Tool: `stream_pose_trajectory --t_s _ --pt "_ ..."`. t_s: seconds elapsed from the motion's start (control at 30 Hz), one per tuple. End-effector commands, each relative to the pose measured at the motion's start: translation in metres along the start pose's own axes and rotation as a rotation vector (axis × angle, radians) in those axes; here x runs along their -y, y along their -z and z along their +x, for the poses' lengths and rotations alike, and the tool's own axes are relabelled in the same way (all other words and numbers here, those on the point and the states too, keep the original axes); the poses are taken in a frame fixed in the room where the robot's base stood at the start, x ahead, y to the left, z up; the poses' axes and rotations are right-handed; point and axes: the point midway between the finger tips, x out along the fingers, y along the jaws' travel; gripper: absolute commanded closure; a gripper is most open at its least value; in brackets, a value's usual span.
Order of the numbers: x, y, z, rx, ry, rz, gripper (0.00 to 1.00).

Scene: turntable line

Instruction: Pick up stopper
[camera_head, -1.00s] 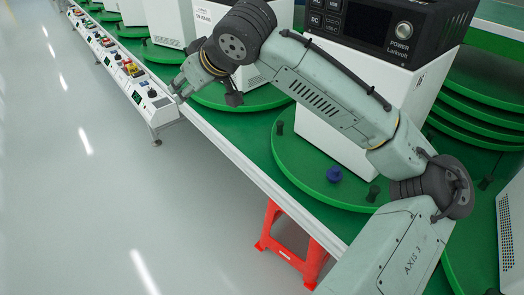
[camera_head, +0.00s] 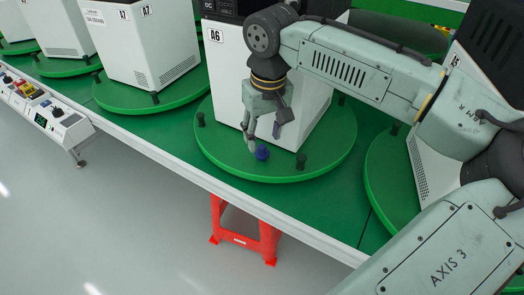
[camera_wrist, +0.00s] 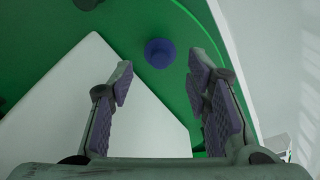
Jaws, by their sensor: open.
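The stopper is a small dark blue knob-like piece (camera_head: 262,153) on the green turntable (camera_head: 230,160), in front of the white box marked A6 (camera_head: 228,95). My gripper (camera_head: 262,137) is open and points down just above and beside the stopper in the head view. In the wrist view the stopper (camera_wrist: 160,52) lies beyond the fingertips, roughly between their lines, with nothing between the purple-padded fingers of my gripper (camera_wrist: 160,80). Whether a fingertip touches it cannot be told.
Dark pegs (camera_head: 300,161) stand on the turntable around the white box; one dark peg (camera_wrist: 87,3) shows in the wrist view. A red stool (camera_head: 243,232) stands below the table edge. Other turntables with white boxes (camera_head: 148,45) line the left; a control panel (camera_head: 45,110) stands front left.

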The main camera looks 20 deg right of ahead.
Motion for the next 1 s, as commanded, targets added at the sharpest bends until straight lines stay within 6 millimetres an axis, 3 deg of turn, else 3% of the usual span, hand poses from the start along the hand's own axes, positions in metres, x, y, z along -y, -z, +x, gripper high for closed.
stream_pose_trajectory --t_s 0.33,0.63,1.0 --pt "0.0 0.001 0.045 0.001 -0.001 -0.001 0.56" --pt "0.0 0.002 0.051 -0.002 0.0 -0.001 0.56" --pt "0.0 0.002 0.05 -0.002 0.0 0.0 0.8"
